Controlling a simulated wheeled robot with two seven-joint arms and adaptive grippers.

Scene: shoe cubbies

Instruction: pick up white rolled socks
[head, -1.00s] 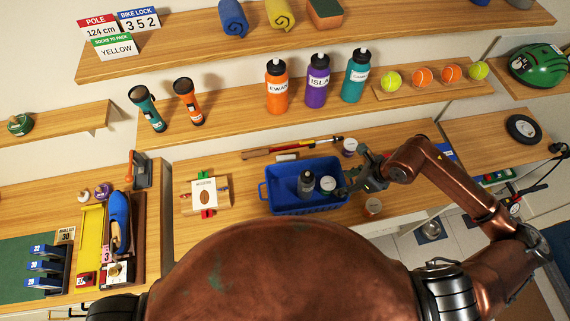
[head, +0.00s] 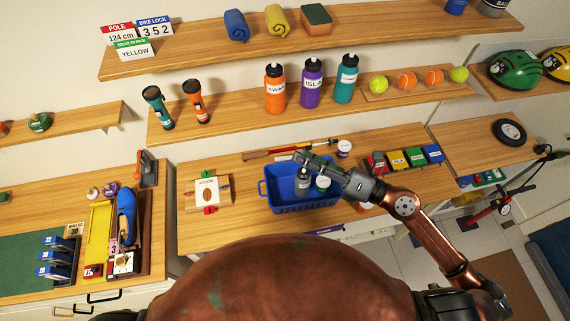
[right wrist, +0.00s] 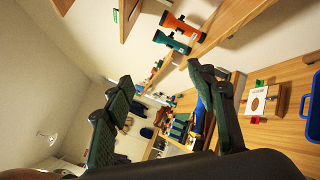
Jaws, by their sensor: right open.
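I see no white rolled socks in either view. A blue roll (head: 236,26) and a yellow roll (head: 278,21) lie on the top shelf, and a small sign (head: 132,47) there reads "SOCKS TO PACK YELLOW". My right gripper (head: 305,160) is open and empty, with its fingers over the blue basket (head: 290,206). The open fingers also show in the right wrist view (right wrist: 160,75), with nothing between them. My left gripper is not in view.
A grey bottle (head: 303,182) and a lidded jar (head: 322,186) stand in the basket. Flashlights (head: 196,101), labelled bottles (head: 311,84) and balls (head: 406,80) fill the middle shelf. Small coloured boxes (head: 415,157) stand right of the basket. The desk left of the basket is partly clear.

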